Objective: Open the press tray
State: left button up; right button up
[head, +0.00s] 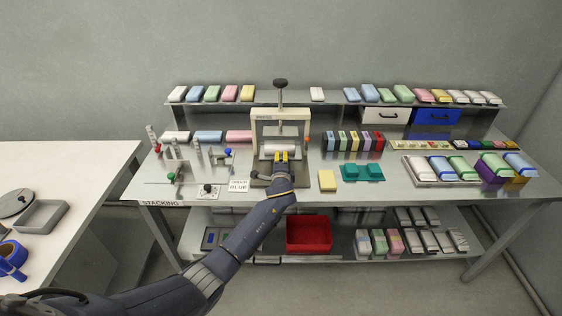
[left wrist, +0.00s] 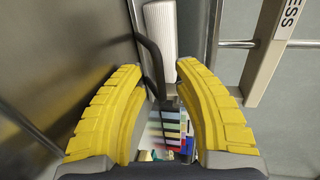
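The press (head: 280,114) stands at the middle of the bench, a pale frame with a black knob on top. Part of its lettered frame shows in the left wrist view (left wrist: 273,45). A white ribbed block (left wrist: 160,38) lies inside the press. My left gripper (head: 281,157) is at the front of the press, low over its grey base. In the left wrist view its yellow fingers (left wrist: 157,70) are apart, with a dark bent handle bar (left wrist: 148,48) showing between and beyond the tips. I cannot tell whether they touch it. My gripper hides much of the press tray. My right gripper is out of view.
A yellow block (head: 327,180) and teal holders (head: 362,172) lie right of the press. Small fixtures and a card labelled BLUE (head: 238,185) are at its left. A red bin (head: 308,234) sits on the lower shelf. Coloured packs line the upper shelf.

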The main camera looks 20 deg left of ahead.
pick_arm(q)
jog(key=shift+w, duration=0.15)
jog(key=shift+c, duration=0.5)
grip_shut()
